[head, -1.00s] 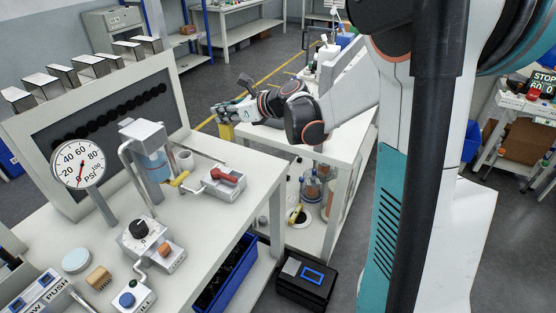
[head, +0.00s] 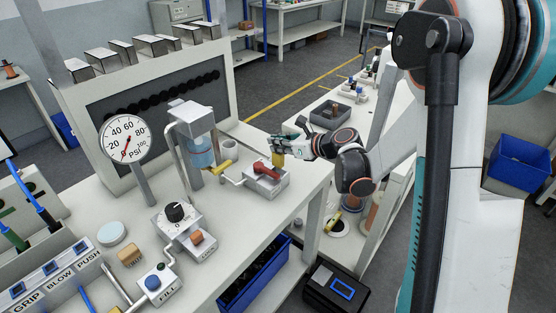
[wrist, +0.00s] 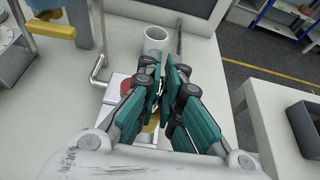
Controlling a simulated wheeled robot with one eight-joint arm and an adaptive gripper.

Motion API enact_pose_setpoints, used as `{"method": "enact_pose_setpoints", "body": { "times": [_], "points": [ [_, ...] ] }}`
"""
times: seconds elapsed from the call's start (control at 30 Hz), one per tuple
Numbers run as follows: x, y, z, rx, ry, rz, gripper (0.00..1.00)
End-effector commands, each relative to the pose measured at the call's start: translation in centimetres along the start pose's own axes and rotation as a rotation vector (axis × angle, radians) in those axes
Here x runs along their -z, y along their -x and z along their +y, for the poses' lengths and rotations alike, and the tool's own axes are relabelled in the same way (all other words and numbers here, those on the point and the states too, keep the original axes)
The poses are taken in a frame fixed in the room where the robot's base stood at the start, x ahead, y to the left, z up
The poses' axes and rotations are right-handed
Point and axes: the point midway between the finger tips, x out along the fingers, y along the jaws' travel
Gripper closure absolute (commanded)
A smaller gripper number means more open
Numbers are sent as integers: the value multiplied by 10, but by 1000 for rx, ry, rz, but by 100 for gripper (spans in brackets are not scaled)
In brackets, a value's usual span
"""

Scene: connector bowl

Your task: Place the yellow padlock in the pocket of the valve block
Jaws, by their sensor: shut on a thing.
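My gripper (head: 280,143) is shut on the yellow padlock (head: 278,155), which hangs below the fingers. In the wrist view the fingers (wrist: 162,84) hide most of the padlock, and only a bit of yellow (wrist: 152,124) shows under them. The valve block (head: 266,187) is a light grey block with a red handle on the bench. The padlock is above or just behind its far right part; I cannot tell whether they touch. In the wrist view the red handle (wrist: 126,88) shows left of the fingers. The pocket is hidden.
A white cup (head: 230,149) stands behind the valve block, and also shows in the wrist view (wrist: 156,40). A bent pipe with a yellow handle (head: 221,167) is to the left. A pressure gauge (head: 124,139) stands further left. A side table with a dark tray (head: 333,117) is at the right.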

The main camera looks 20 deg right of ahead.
Motion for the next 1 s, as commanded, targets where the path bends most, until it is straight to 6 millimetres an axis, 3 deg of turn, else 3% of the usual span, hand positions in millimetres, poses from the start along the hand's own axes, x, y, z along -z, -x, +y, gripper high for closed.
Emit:
{"method": "enact_pose_setpoints", "body": {
  "times": [0.17,0.43,0.87,0.9,0.93,1.0],
  "points": [
    [9,-4,0,0,0,0,100],
    [43,-18,0,0,0,0,100],
    [48,-20,0,0,0,0,100],
    [47,-19,0,0,0,0,85],
    [47,-19,0,0,0,0,78],
    [47,-19,0,0,0,0,74]
  ]
}}
